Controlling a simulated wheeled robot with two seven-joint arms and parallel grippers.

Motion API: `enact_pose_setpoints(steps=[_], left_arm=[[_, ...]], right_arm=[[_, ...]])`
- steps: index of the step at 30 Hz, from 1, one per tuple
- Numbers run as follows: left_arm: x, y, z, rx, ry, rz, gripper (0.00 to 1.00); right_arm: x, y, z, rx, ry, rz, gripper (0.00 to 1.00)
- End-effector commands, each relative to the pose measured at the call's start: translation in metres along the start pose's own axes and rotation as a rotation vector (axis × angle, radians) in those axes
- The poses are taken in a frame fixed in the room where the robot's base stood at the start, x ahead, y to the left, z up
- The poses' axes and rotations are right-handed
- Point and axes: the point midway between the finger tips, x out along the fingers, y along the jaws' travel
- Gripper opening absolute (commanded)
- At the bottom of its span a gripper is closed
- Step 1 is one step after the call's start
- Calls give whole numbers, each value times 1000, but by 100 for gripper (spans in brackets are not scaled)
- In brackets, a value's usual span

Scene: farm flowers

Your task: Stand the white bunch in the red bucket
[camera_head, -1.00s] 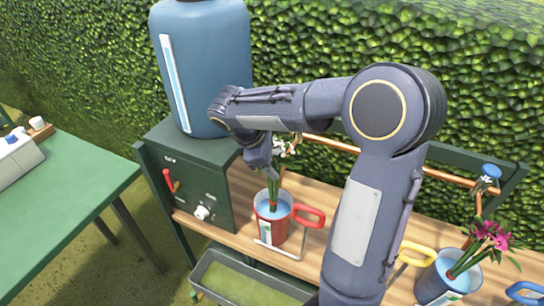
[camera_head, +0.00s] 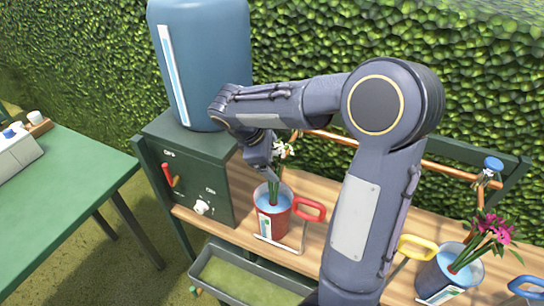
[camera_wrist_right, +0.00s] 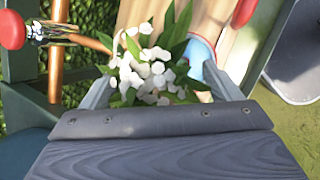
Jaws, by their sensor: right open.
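The white bunch (camera_head: 278,150) stands with its green stems down in the red bucket (camera_head: 265,224), leaning slightly. The bucket holds blue water and sits on the wooden shelf, its red handle to the right. My right gripper (camera_head: 266,165) is at the upper stems, just below and beside the white blossoms. In the right wrist view, the open fingers (camera_wrist_right: 157,80) lie on either side of the white blossoms (camera_wrist_right: 150,72) and leaves. Part of the red bucket's rim and water (camera_wrist_right: 202,48) shows beyond the right finger. My left gripper is not in view.
A dark green box (camera_head: 185,160) under a blue tank (camera_head: 205,60) stands left of the bucket. A bucket with pink flowers (camera_head: 495,230) and a yellow handle (camera_head: 417,246) stand at the right. A copper rail (camera_head: 345,140) runs behind. A grey trough (camera_head: 245,280) lies below.

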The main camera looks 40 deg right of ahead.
Motion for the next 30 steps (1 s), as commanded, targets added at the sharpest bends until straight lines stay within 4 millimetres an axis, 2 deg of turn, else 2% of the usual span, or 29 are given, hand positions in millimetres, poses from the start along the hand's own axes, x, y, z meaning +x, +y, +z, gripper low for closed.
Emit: enact_pose_setpoints(steps=[4, 7, 15, 19, 23, 30], left_arm=[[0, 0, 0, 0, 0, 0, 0], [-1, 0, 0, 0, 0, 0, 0], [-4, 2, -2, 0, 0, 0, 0], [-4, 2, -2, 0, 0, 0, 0], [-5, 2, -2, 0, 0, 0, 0], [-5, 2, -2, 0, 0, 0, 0]], right_arm=[[-1, 0, 0, 0, 0, -1, 84], [-8, 0, 0, 0, 2, 1, 84], [-54, 0, -1, 0, 3, 2, 84], [-70, 0, -1, -1, 3, 2, 84], [-77, 0, 0, 0, 1, 1, 84], [-78, 0, 0, 0, 0, 0, 84]])
